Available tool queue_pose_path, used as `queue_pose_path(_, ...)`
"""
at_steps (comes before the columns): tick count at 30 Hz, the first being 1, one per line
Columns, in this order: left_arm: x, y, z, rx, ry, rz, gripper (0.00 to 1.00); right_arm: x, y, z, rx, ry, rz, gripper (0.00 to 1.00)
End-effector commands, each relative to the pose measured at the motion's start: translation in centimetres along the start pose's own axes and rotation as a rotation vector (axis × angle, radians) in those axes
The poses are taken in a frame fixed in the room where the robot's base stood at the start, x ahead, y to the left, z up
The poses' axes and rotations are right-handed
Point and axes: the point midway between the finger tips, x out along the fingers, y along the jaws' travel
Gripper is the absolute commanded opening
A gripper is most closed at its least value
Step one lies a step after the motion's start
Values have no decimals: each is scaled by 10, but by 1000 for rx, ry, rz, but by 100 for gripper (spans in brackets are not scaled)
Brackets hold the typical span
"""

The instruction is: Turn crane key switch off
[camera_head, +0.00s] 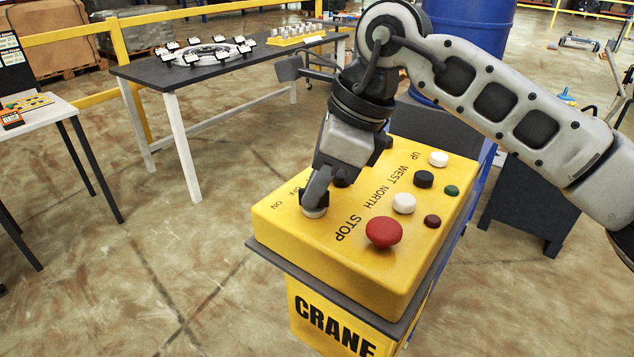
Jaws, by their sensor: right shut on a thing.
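The yellow crane control box (285,228) stands in the middle of the head view, with "CRANE" on its front. The key switch (314,211) is at the left of its top, beside the "OFF" and "ON" labels. My right gripper (316,200) comes down from above and is shut on the key switch. Its fingers hide the key and most of the switch, so I cannot tell which way the key points. My left gripper is not in view.
A red stop button (384,232), white buttons, a black button (424,179) and small green and dark red ones sit right of the switch. A dark table (215,73) stands behind left, a white table (45,115) at far left. The floor between is clear.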

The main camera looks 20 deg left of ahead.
Motion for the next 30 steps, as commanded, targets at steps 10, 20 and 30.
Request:
queue_pose_path(10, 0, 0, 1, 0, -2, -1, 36, -1, 0, 1, -7, -1, -1, 0)
queue_pose_path(20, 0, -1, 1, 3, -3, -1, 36, -1, 0, 0, -5, 0, 0, 29)
queue_pose_path(30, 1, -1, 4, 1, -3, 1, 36, -33, -1, 0, -3, -1, -5, 29)
